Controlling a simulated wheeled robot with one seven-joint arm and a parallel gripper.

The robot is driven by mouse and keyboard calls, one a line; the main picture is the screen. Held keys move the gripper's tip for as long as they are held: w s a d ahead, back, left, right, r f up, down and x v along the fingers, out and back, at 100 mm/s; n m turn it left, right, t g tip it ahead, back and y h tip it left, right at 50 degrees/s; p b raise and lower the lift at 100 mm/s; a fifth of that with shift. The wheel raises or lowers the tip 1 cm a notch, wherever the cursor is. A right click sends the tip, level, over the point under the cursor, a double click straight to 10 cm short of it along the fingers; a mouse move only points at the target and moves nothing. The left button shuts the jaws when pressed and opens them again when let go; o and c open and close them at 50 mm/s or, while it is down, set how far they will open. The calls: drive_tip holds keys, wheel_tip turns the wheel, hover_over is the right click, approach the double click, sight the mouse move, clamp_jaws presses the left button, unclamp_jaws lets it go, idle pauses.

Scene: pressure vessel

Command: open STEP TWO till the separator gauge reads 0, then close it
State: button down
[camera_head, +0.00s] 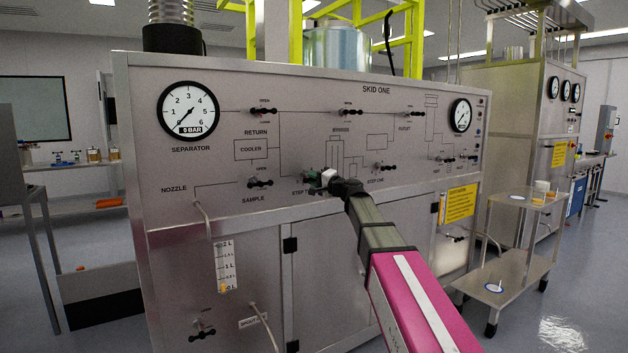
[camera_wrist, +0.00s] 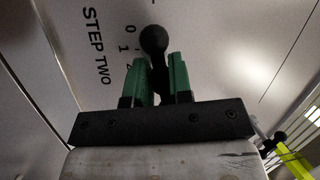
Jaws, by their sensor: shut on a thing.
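The separator gauge (camera_head: 188,110) is a white round dial at the upper left of the panel in the head view. Its needle points to the lower left, at the low end of the scale, and its small readout looks like 0 BAR. My gripper (camera_head: 316,180) is at the STEP TWO valve, low in the middle of the panel, and covers most of it in the head view. In the wrist view, the green fingers of my gripper (camera_wrist: 160,80) are shut on the black STEP TWO handle (camera_wrist: 153,42). Its round knob sticks out beyond the fingertips. The STEP TWO label (camera_wrist: 97,45) is beside it.
Other black valve handles are close by: sample (camera_head: 260,182), STEP ONE (camera_head: 381,167) and return (camera_head: 263,111). A nozzle pipe (camera_head: 202,215) hangs over a level scale (camera_head: 226,266) at the lower left. A steel cart (camera_head: 520,265) stands at the right.

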drive_tip(key=shift+r+m+t, duration=0.1)
drive_tip(key=shift+m+t, duration=0.3)
drive_tip(key=shift+m, duration=0.9)
drive_tip(key=c, duration=1.1)
unclamp_jaws()
drive_tip(key=v, duration=1)
drive_tip(key=shift+s+d, duration=0.2)
drive_tip(key=shift+s, duration=0.1)
